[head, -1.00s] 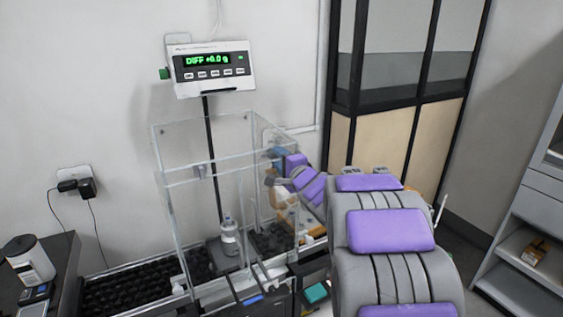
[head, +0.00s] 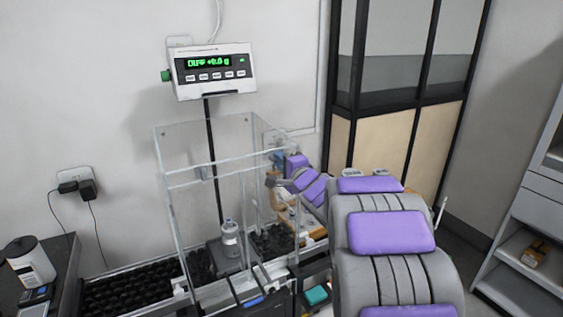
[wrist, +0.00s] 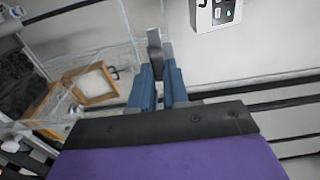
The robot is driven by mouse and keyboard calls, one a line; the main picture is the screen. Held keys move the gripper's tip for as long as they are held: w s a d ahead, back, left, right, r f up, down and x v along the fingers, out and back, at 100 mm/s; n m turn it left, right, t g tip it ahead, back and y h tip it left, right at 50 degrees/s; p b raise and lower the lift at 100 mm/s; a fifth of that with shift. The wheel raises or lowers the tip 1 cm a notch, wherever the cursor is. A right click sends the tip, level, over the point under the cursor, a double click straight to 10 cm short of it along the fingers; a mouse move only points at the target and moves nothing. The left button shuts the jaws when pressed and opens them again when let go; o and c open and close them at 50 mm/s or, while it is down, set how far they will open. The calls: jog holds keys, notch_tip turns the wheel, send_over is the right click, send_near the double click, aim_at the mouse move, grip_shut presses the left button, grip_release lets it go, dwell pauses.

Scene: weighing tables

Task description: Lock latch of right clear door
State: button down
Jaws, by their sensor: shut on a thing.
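The clear box (head: 163,150) stands on the weighing table, with see-through walls. Its right clear door (head: 252,190) faces my arm; the door also shows edge-on in the wrist view (wrist: 100,50). My gripper (wrist: 158,75) is at the door's edge, its two blue fingers close together, shut on a grey upright piece (wrist: 155,45) that looks like the latch. In the head view my gripper (head: 279,160) is at the box's right side, partly behind the clear wall. How far the latch is turned cannot be told.
A bottle (head: 230,240) stands on a dark block inside the box. A wooden-framed tray (wrist: 95,82) lies beyond the door. The scale display (head: 212,70) hangs on the wall above, and a dark-framed cabinet (head: 400,100) stands behind my arm.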

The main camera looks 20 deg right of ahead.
jog(key=shift+a+f+p, duration=0.2)
jog(key=shift+p, duration=0.15)
jog(key=n+p, duration=0.1)
jog(key=p, duration=0.1)
jog(key=n+p, duration=0.4)
jog(key=shift+a, duration=0.25)
jog(key=n+p, duration=0.1)
jog(key=n, duration=1.1)
jog(key=shift+d+f+n+p, duration=0.1)
jog(key=shift+n+p, duration=0.2)
jog(key=shift+n, duration=0.1)
